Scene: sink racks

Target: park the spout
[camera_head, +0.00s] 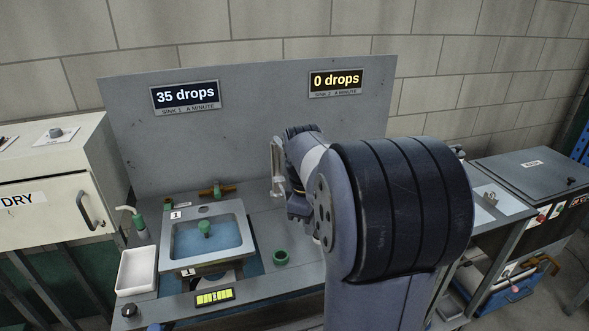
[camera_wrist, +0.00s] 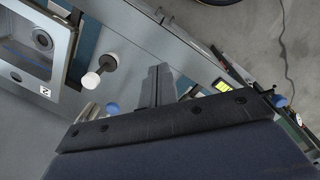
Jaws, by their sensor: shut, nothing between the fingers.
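Sink 1 (camera_head: 243,220) is at the left in the head view, with blue water and a green knob-shaped piece (camera_head: 205,228) in it. Its sign (camera_head: 186,96) reads 35 drops; the sink 2 sign (camera_head: 336,82) reads 0 drops. No spout can be picked out with certainty. A brass fitting (camera_head: 217,190) is behind sink 1. In the wrist view, part of sink 2 (camera_wrist: 68,40) shows at upper left, with its drain hole. My gripper (camera_wrist: 158,70) is shut and empty over the counter, right of a white-capped knob (camera_wrist: 91,80) and a blue knob (camera_wrist: 112,108).
A white tray (camera_head: 137,271) and a green-based white nozzle (camera_head: 134,218) stand left of sink 1. A DRY cabinet (camera_head: 52,190) is far left. A grey backboard (camera_head: 255,130) rises behind.

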